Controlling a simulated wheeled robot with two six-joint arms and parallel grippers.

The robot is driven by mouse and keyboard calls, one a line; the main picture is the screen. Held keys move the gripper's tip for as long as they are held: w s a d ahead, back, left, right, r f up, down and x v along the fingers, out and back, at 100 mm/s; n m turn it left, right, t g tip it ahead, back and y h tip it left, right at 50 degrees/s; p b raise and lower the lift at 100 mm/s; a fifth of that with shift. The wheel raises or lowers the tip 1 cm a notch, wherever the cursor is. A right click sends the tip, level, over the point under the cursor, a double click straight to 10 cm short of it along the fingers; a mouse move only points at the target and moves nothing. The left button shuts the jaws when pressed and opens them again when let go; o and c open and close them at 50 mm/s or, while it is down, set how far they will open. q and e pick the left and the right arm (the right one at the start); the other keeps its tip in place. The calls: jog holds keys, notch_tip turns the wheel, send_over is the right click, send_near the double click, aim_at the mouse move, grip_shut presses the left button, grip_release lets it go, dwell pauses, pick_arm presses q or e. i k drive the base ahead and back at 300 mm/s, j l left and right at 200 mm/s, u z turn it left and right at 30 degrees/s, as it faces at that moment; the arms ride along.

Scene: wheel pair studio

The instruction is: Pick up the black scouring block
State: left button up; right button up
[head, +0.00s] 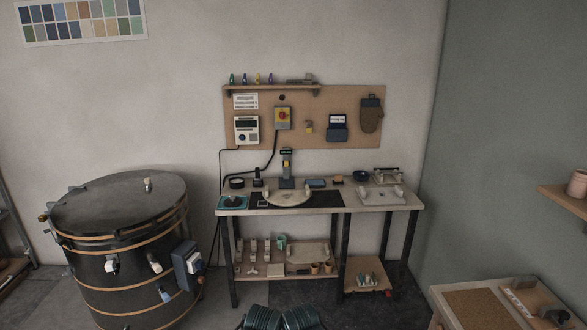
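The black scouring block cannot be made out for certain at this distance. A small dark-topped block (338,179) lies toward the back of the workbench (408,200), right of a flat blue-grey piece (315,183); it may be the scouring block, but it is too small to tell. The workbench stands against the back wall, well away from me. No gripper fingers show in the head view, so neither gripper can be placed relative to the block.
A large black kiln (120,255) stands left of the bench. A dark bowl (361,175), a pale round disc (289,198) and a teal mat (241,207) are on the benchtop. A low table (475,312) is at the lower right. Dark floor lies before the bench.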

aim_at(338, 181)
jog(key=i+z, duration=0.1)
jog(key=i, duration=0.85)
jog(key=i+j+z, duration=0.1)
jog(key=i, duration=0.8)
jog(key=i+l, duration=0.15)
jog(key=i, duration=0.25)
jog(key=i+l+z, duration=0.1)
jog(key=i, duration=0.35)
jog(key=i+l, duration=0.2)
jog(key=i, duration=0.2)
jog(key=i+l+u, duration=0.15)
jog(key=i+l, duration=0.2)
jog(key=i+l+u, duration=0.15)
jog(key=i+l, duration=0.2)
jog(key=l, duration=0.3)
